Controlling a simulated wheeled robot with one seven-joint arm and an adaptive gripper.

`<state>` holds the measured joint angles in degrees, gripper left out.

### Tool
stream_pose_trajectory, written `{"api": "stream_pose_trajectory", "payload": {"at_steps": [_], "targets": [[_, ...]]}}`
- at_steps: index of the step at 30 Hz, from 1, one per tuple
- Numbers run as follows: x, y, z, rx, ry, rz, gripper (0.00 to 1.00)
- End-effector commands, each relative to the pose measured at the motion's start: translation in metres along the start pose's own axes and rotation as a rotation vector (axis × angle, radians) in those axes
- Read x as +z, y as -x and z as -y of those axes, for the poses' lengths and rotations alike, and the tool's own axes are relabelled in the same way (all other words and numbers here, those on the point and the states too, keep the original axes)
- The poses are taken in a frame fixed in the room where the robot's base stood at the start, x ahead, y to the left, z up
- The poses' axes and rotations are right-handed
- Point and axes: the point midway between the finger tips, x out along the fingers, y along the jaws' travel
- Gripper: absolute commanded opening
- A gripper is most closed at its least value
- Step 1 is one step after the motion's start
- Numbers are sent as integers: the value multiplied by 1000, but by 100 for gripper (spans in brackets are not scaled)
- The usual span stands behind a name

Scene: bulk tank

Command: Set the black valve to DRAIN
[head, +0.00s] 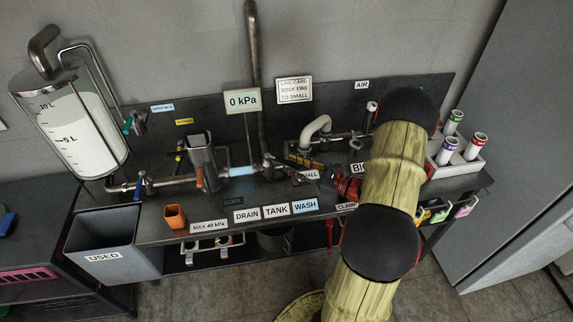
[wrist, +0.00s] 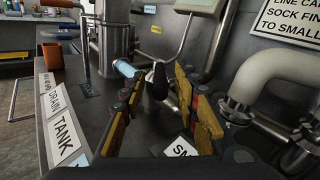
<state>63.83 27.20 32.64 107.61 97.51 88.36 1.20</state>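The black valve handle (wrist: 158,82) shows in the wrist view, between and beyond the two fingertips. In the head view the black valve (head: 270,160) sits at the base of the tall grey pipe, right of a light blue tube section. My gripper (wrist: 158,105) is open, with its yellow-padded fingers apart and nothing held. In the head view my gripper (head: 308,166) reaches in from the right, close to the valve. I cannot tell whether it touches the handle. The DRAIN label (head: 247,215) is left of TANK (head: 276,210) and WASH (head: 305,205) on the bench's front edge.
A white bent pipe (head: 315,130) stands right of the valve, near my gripper. A grey metal canister (head: 202,160) and an orange cup (head: 175,216) are to the left. The 0 kPa display (head: 242,101) is behind. A tube rack (head: 462,160) stands at the right.

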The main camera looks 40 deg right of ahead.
Motion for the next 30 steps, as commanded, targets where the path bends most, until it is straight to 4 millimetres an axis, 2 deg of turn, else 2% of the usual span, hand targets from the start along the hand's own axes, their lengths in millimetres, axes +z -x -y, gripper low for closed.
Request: {"api": "stream_pose_trajectory", "payload": {"at_steps": [3, 6, 16, 30], "targets": [[-1, -15, -1, 3, 0, 0, 31], [-1, -22, 0, 0, -1, 0, 31], [0, -25, 0, 0, 0, 0, 31], [0, -25, 0, 0, 0, 0, 4]]}}
